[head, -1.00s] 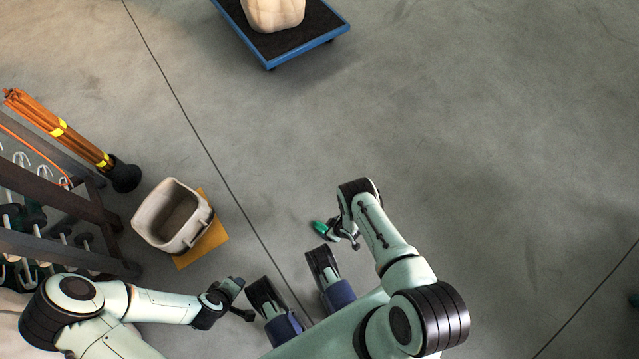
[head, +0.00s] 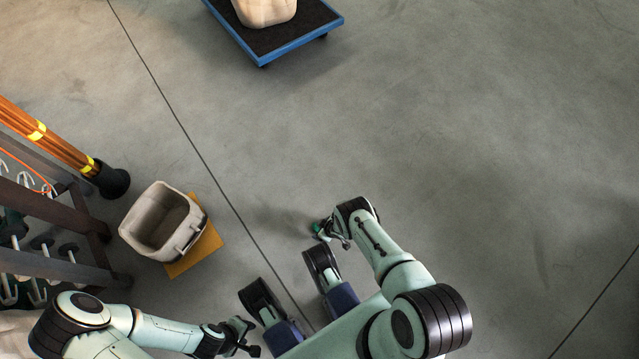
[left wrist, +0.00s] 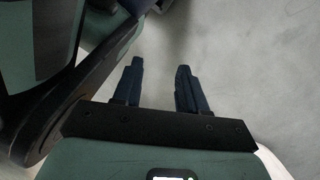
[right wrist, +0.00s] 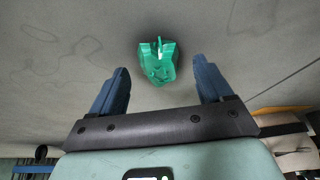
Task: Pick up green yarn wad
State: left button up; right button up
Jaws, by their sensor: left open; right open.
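The green yarn wad (head: 318,229) lies on the concrete floor, partly covered by my right gripper in the head view. In the right wrist view the wad (right wrist: 157,62) is a crumpled bright green lump, just beyond the fingertips and between their lines. My right gripper (right wrist: 160,75) is open with nothing between its fingers; in the head view it (head: 330,236) is right beside the wad. My left gripper (head: 253,336) is open and empty at the lower left, also seen over bare floor in the left wrist view (left wrist: 160,65).
A beige bin (head: 153,239) stands on a yellow floor patch (head: 208,243) at the left. A dark rack (head: 50,207) and orange poles (head: 45,133) are at the far left. A blue-edged platform (head: 300,42) is at the top. The floor to the right is clear.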

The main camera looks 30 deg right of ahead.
jog(key=shift+w+a+f, duration=0.1)
jog(key=shift+w+f, duration=0.1)
jog(key=shift+f, duration=0.3)
pick_arm(q)
jog(key=shift+s+a+f+g, duration=0.1)
jog(key=shift+s+f+g, duration=0.1)
jog(key=shift+s, duration=0.25)
jog(key=shift+s+f+g, duration=0.15)
jog(key=shift+s+g, duration=0.05)
jog(key=shift+s, duration=0.2)
pick_arm(e)
jog(key=c, duration=1.1)
jog(key=shift+c, duration=0.2)
jog(key=shift+r, duration=0.4)
pick_arm(q)
jog(key=w+d+r+t+p, duration=0.2)
jog(key=w+r+t+p, duration=0.4)
jog(key=w+r, duration=0.55)
jog(key=s+g+p, duration=0.1)
jog(key=s+d+r+g+p, duration=0.1)
jog(key=s+d+m+p, duration=0.1)
jog(key=s, duration=0.1)
jog(key=shift+s+d+r+g+h+p, duration=0.1)
jog(key=shift+d+r+g+h+p, duration=0.1)
jog(key=shift+d+g+h+p, duration=0.15)
pick_arm(e)
notch_tip(320, 180, up, 19)
jog(key=shift+r, duration=0.15)
